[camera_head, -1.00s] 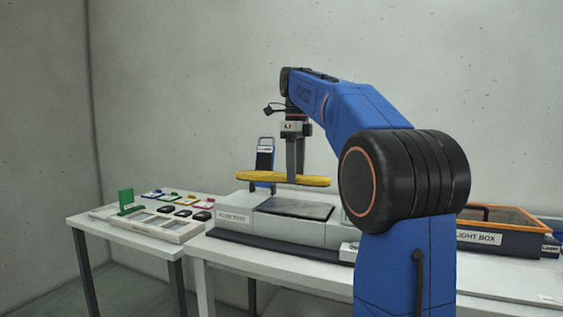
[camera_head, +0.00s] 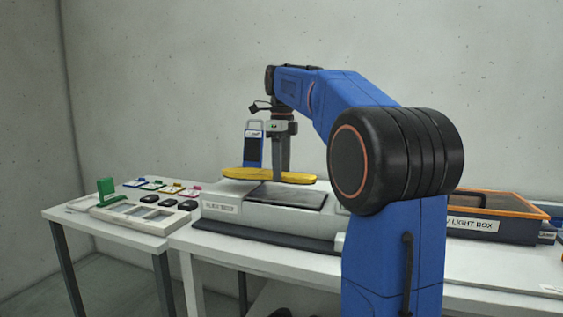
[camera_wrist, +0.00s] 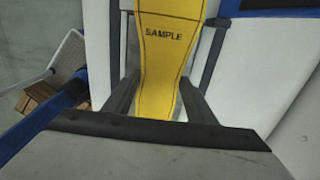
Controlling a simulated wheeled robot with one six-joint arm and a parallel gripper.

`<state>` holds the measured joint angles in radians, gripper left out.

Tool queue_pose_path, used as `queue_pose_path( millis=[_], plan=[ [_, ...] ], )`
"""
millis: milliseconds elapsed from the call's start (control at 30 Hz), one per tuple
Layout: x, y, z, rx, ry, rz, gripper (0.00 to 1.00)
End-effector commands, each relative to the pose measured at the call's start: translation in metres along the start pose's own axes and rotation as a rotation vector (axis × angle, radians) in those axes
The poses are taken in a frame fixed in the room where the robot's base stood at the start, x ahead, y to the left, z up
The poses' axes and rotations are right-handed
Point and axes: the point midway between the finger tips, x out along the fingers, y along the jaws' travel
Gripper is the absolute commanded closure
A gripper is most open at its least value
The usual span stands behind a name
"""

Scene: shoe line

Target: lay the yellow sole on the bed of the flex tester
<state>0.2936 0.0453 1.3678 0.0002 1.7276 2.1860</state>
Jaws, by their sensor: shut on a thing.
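The yellow sole (camera_head: 245,174) lies level in my gripper (camera_head: 281,172), held above the flex tester. In the wrist view the sole (camera_wrist: 168,60), marked SAMPLE, runs between the two dark fingers of my gripper (camera_wrist: 158,98), which are shut on it. The flex tester (camera_head: 240,211) is a pale grey machine with a label on its front. Its dark bed (camera_head: 290,197) lies under and slightly to the right of the sole. The exact gap between sole and bed is hard to tell.
A side table (camera_head: 100,224) at the left holds a white tray (camera_head: 150,218) with dark pieces, a green block (camera_head: 105,187) and several small coloured items. A blue stand (camera_head: 253,148) rises behind the tester. An orange-rimmed light box (camera_head: 478,226) stands at the right.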

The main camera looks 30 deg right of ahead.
Motion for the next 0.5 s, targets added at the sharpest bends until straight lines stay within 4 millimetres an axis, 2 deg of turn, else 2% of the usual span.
queue_pose_path(
  millis=[500],
  plan=[
    [0.035,0.000,0.000,0.000,0.000,0.000,0.77]
  ],
)
